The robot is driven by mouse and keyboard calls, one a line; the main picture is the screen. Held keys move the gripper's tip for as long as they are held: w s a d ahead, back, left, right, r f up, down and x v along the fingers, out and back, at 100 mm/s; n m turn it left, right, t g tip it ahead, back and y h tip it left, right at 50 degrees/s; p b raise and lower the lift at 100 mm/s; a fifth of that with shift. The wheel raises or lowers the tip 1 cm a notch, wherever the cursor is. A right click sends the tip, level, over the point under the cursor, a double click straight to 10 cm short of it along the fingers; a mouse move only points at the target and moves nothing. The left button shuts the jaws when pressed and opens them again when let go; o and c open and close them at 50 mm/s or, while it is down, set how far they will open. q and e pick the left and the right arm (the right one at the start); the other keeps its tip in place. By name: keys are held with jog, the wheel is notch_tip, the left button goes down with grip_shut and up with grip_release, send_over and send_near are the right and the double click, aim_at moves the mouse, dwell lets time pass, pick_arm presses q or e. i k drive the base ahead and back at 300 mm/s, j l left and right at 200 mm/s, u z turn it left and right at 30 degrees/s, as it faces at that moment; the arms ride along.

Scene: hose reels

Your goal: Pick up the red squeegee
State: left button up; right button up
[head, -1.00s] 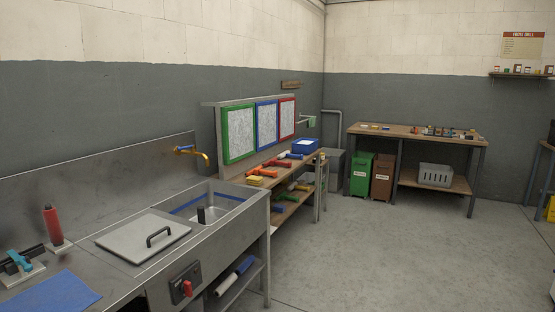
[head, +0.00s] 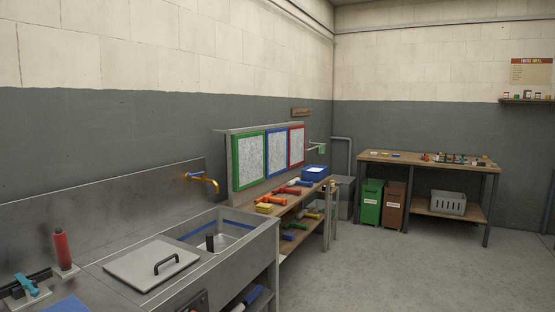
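No gripper of mine is in the head view. A red tool (head: 288,190) lies on the wooden bench beyond the sink, among other coloured tools; it may be the red squeegee, but it is too small to tell. An orange tool (head: 271,199) lies nearer on the same bench, and a blue-ended piece is just behind the red one. A red upright cylinder (head: 62,249) stands on a pale base at the left of the steel counter; it does not look like a squeegee.
The steel sink (head: 262,232) and its grey lid (head: 140,268) fill the near left. Green, blue and red framed boards stand behind the bench. A blue box (head: 315,174) sits at its far end. The floor at right is clear.

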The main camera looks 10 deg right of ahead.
aim_at(283, 189)
jog(key=i+l+z, duration=0.3)
jog(key=i, duration=0.3)
jog(key=i+l+z, duration=0.3)
jog(key=i, duration=0.3)
jog(key=i+z, duration=0.3)
jog(key=i, duration=0.3)
jog(key=i+u, duration=0.1)
jog(key=i, duration=0.55)
jog(key=i+l+u, duration=0.1)
jog(key=i, duration=0.55)
jog(key=i+l+u, duration=0.15)
jog(key=i, duration=0.5)
